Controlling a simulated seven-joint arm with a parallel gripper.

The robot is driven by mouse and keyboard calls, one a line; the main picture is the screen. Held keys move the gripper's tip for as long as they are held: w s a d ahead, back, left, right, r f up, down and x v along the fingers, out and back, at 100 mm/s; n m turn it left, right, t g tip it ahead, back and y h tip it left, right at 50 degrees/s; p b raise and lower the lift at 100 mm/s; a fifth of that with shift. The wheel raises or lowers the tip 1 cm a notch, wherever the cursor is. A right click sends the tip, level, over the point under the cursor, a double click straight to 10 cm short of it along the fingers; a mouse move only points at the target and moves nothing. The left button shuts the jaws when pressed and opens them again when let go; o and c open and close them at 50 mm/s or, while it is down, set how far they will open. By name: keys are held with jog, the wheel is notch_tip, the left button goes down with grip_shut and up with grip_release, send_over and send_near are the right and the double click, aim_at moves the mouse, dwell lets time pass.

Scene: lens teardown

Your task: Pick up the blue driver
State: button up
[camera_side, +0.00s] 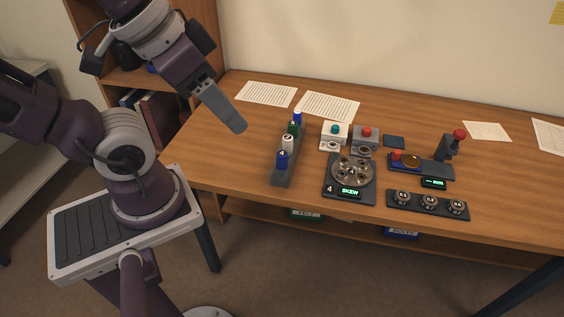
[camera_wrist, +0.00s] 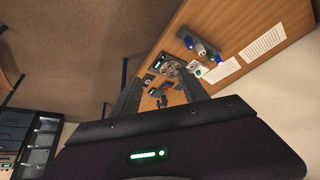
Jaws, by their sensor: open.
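A dark narrow rack (camera_side: 282,177) holds several upright drivers in a row on the table. A blue driver (camera_side: 281,161) stands at its near end, with a pale one (camera_side: 287,143) and a green one (camera_side: 293,128) behind it. Another blue-topped driver (camera_side: 297,118) stands at the far end. In the wrist view the rack's blue tops show small, one at the left (camera_wrist: 188,42) and one at the right (camera_wrist: 217,59). My gripper (camera_side: 236,127) is open and empty, in the air to the left of the rack, apart from all drivers.
Right of the rack are a round metal plate (camera_side: 352,170) on a dark base, two button boxes (camera_side: 334,131) (camera_side: 365,135), a red-knobbed lever (camera_side: 458,136) and a strip with several dials (camera_side: 428,205). Papers (camera_side: 328,106) lie behind. The table left of the rack is clear.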

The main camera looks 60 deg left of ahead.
jog(key=w+a+f+m+g, duration=0.2)
jog(key=w+m, duration=0.2)
jog(key=w, duration=0.2)
jog(key=m+g, duration=0.4)
jog(key=m, duration=1)
send_over(282, 153)
jog(key=f, duration=1.8)
jog(key=shift+a+f, duration=0.25)
jog(key=f, duration=0.7)
jog(key=shift+d+f, duration=0.15)
jog(key=shift+d, duration=0.05)
grip_shut()
